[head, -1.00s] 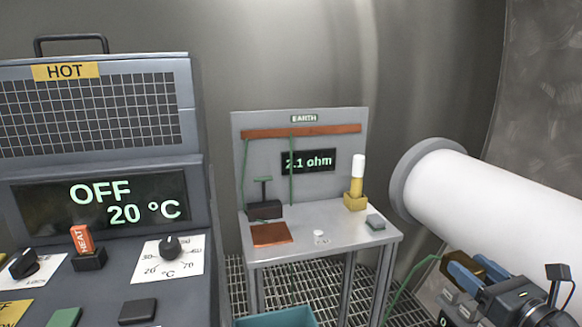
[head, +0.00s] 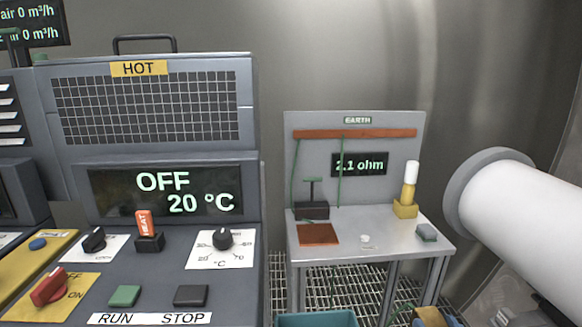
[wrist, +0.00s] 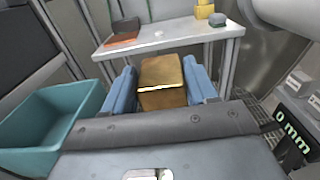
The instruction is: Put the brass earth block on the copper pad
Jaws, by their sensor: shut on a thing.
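The brass earth block (wrist: 162,82) is between the blue fingers of my gripper (wrist: 162,88) in the wrist view, shut on it. In the head view the block (head: 430,316) shows only in part at the bottom edge, beside a blue finger. The copper pad (head: 318,234) lies flat and bare at the front left of the steel earth table (head: 383,243). In the wrist view the pad (wrist: 122,40) is ahead of and left of the held block, which is in front of the table and apart from it.
A black clamp block (head: 312,210), a small white item (head: 365,239), a yellow holder (head: 405,210) with a white-topped cylinder and a grey block (head: 427,233) are on the table. A teal bin (wrist: 45,120) is at left, a white pipe (head: 535,210) at right.

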